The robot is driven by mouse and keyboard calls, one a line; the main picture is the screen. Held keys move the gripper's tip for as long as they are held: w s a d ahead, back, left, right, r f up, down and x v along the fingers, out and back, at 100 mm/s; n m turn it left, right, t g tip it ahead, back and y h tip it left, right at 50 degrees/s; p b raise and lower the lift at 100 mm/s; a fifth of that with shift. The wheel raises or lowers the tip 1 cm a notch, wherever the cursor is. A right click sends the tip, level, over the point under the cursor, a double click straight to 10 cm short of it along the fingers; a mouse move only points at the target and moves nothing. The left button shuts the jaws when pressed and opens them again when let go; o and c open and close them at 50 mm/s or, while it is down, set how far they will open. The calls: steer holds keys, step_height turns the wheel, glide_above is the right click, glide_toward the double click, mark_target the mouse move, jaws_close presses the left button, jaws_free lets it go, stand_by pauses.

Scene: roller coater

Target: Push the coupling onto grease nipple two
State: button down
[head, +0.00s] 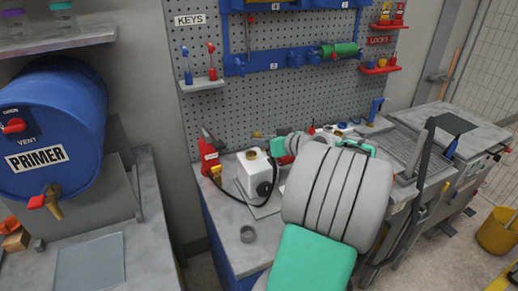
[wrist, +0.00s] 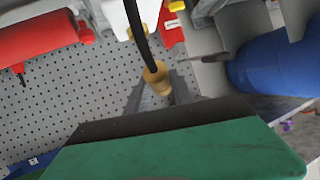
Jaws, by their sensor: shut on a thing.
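In the wrist view a brass coupling (wrist: 157,76) sits at the end of a black hose (wrist: 138,30). My gripper (wrist: 158,92) has its grey fingers shut on it, and the hose runs away toward the top of the picture. In the head view my gripper (head: 264,135) is over the back of the bench by the pegboard, mostly hidden behind my own arm. The black hose (head: 230,192) loops beside a white container (head: 247,178) with a brass cap. I cannot make out grease nipple two in either view.
A red can (head: 208,155) stands left of the white container. The blue primer drum (head: 62,115) is on the left. A pegboard (head: 225,110) with a blue rack rises behind. My arm covers much of the bench.

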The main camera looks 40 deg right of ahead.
steer(key=p, duration=0.1)
glide_above(260, 163)
step_height(260, 163, down, 5)
steer(key=shift+f, duration=0.1)
step_height(260, 163, down, 3)
steer(key=shift+r+p, duration=0.15)
steer(key=shift+p, duration=0.45)
steer(key=shift+f+b, duration=0.3)
steer(key=shift+b, duration=0.1)
steer(key=c, duration=1.1)
jaws_free()
steer(key=shift+r, duration=0.15)
